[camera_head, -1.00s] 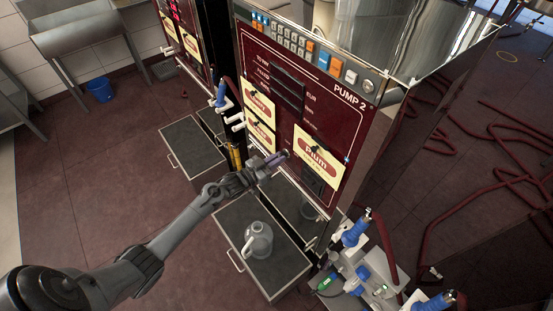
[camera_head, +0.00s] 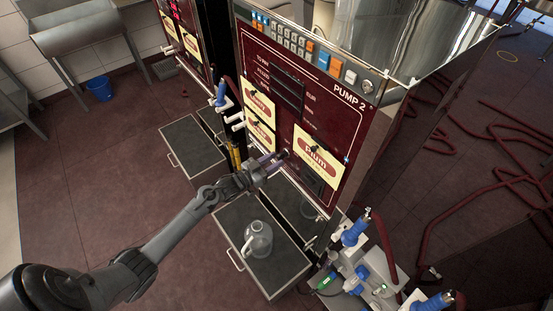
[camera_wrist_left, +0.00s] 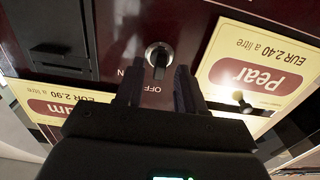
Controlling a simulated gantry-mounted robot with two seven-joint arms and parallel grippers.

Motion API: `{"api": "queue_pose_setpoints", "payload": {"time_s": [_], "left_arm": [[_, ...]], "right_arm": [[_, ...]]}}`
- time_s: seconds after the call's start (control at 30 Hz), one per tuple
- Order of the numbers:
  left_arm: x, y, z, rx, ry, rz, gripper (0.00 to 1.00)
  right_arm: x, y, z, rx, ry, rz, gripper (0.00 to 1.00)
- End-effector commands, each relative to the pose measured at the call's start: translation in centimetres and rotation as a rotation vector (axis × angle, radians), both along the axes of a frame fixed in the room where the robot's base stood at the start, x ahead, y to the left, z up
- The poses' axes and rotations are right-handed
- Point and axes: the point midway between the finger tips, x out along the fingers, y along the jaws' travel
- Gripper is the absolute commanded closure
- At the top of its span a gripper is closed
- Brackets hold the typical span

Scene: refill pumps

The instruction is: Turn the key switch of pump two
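Pump two (camera_head: 345,120) is a dark red panel marked PUMP 2. In the left wrist view its key switch (camera_wrist_left: 158,57) has a round metal ring and a dark key, which looks upright in the picture, with ON/OFF lettering beside it. My left gripper (camera_head: 281,157) is at the panel's lower part, left of the Plum label (camera_head: 318,156). In the left wrist view the gripper (camera_wrist_left: 158,82) is open, its two dark fingers apart just below the key, roughly centred on it. Whether they touch the key I cannot tell. My right gripper is out of view.
The Pear label (camera_wrist_left: 255,70) is beside the switch. Open grey drawers stand below, one with a jug (camera_head: 257,240). Blue-handled nozzles (camera_head: 355,232) stand at lower right. Another pump (camera_head: 180,30) is at the far left.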

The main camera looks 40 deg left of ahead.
Motion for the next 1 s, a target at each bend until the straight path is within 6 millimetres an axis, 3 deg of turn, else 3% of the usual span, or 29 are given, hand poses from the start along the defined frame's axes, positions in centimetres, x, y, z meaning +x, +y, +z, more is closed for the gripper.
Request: {"api": "queue_pose_setpoints", "payload": {"time_s": [0.3,0.5,1.0], "left_arm": [[-5.4,1.2,-0.1,0.000,0.004,0.000,0.62],[-7.7,1.7,-0.1,0.000,0.003,0.000,0.62],[-8.7,1.9,0.0,-0.001,0.002,0.000,0.62]], "right_arm": [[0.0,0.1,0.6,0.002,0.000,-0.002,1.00],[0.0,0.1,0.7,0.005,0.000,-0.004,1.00],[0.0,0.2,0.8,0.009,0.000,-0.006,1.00]]}}
